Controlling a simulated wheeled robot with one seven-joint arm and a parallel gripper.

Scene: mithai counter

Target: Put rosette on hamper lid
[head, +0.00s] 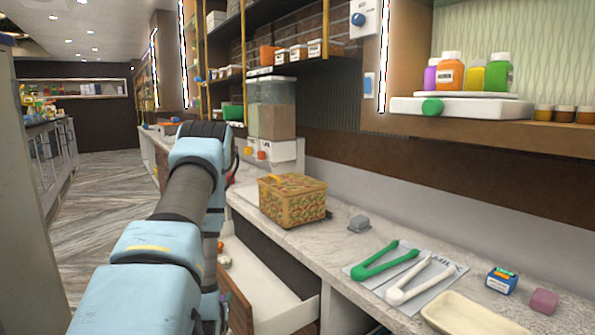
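The hamper (292,208) is a yellow-brown patterned box with a closed lid (300,185), standing on the marble counter right of my arm. A small orange handle-like piece shows at the lid's left edge. I cannot pick out a rosette for certain. Small orange and white items (223,261) show beside my arm, low near the open drawer, too small to name. My blue and grey arm fills the left foreground. My gripper is hidden behind the arm, so its fingers do not show.
An open drawer (262,290) juts out below the counter. On the counter (335,240) are a grey block (359,223), green tongs (388,262), white tongs (420,282), a blue box (501,280), a pink block (543,300) and a cream tray (455,318). Dispensers (272,110) stand behind the hamper.

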